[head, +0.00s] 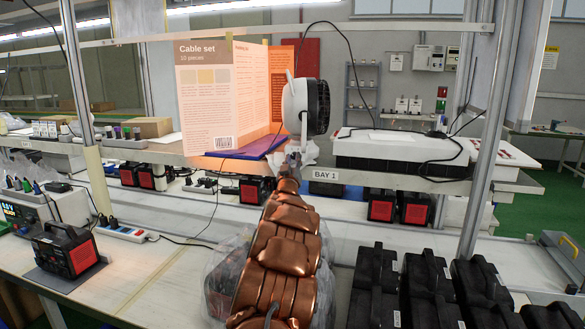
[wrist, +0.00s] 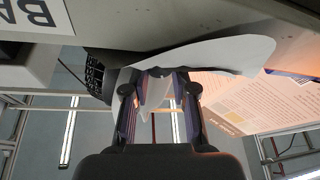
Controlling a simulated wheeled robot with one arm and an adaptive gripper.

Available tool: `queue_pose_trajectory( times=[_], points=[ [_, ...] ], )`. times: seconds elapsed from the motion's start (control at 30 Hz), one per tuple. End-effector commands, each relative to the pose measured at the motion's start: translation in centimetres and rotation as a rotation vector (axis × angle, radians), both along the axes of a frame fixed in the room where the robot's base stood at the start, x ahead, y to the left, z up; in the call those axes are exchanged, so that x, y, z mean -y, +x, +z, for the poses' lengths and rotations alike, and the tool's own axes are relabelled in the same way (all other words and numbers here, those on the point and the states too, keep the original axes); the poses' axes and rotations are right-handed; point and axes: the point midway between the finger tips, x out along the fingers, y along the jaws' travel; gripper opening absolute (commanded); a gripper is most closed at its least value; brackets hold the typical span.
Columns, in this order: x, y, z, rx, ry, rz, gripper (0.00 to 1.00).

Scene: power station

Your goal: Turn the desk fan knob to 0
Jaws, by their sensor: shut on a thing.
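The desk fan (head: 308,106) stands on the shelf in the head view, with a white body and a black round grille facing right. In the wrist view its black grille (wrist: 98,75) shows at the left and its pale body (wrist: 215,53) spans the top middle. My gripper (head: 290,165) is at the fan's lower part, and in the wrist view my gripper (wrist: 158,92) has its fingers around a pale piece of the fan. This looks like the knob, but the fingers hide its shape and dial marks. I cannot read its setting.
A Cable set board (head: 206,100) stands left of the fan, with a purple folder (head: 250,147) before it. A white case (head: 400,150) lies to the right on the shelf. Black cases (head: 430,285) fill the right of the lower bench. A post (head: 490,130) rises at right.

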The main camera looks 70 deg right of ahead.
Motion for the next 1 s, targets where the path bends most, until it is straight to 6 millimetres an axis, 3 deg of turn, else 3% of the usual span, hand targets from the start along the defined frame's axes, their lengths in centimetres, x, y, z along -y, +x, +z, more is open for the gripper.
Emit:
queue_pose_trajectory(
  times=[0.3,0.87,0.9,1.0],
  points=[
    [0.03,-0.19,-0.18,-0.146,-0.015,-0.001,0.00],
    [0.03,-0.18,0.02,-0.182,-0.019,-0.001,0.00],
    [0.04,-0.18,0.02,-0.182,-0.018,-0.001,0.28],
    [0.03,-0.17,0.04,-0.182,-0.018,0.000,0.39]
  ],
)
